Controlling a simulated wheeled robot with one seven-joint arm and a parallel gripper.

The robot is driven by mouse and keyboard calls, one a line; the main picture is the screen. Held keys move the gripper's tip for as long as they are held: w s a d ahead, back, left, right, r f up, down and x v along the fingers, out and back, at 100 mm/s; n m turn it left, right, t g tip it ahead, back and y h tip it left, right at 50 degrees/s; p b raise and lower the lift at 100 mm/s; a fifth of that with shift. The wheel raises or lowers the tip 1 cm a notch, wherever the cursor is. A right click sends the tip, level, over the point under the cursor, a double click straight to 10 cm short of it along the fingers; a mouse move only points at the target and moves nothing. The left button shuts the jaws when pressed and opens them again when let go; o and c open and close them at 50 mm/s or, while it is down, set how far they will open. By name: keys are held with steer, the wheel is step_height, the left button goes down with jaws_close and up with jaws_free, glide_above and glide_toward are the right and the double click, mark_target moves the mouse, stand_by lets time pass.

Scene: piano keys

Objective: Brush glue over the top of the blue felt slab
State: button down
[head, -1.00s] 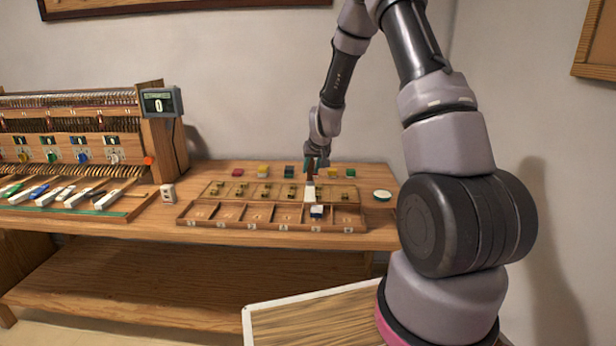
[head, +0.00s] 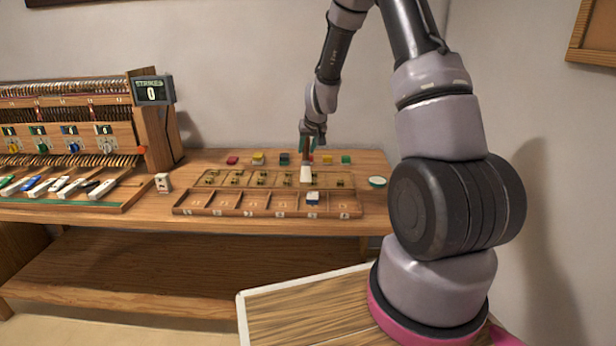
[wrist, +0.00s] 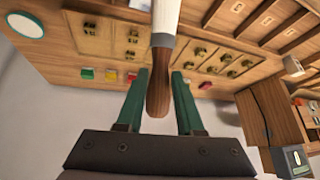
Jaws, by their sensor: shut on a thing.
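My gripper (head: 312,142) is shut on the wooden handle of a brush (head: 306,173), over the back part of the wooden tray (head: 262,211). The brush's white part points down in the head view. In the wrist view, the brown handle (wrist: 159,90) lies between the green fingers (wrist: 158,104). A small block with blue and white faces (head: 312,199) sits in a front compartment, apart from the brush. I cannot tell which is felt. A round dish with a pale top (head: 377,181) stands right of the tray.
Red (head: 232,160), yellow (head: 258,158) and green (head: 346,160) blocks stand along the back of the bench. The piano action with its keys (head: 70,187) fills the left, with a counter reading 0 (head: 152,90). Bare bench shows around the dish.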

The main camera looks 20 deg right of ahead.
steer(key=w+d+r+t, duration=0.1)
steer(key=w+d+r, duration=0.2)
steer(key=r, duration=0.1)
steer(key=shift+w+a+f, duration=0.1)
steer(key=shift+f, duration=1.2)
steer(key=shift+w+a+f, duration=0.1)
steer(key=shift+f, duration=1.15)
steer(key=shift+w+d, duration=0.1)
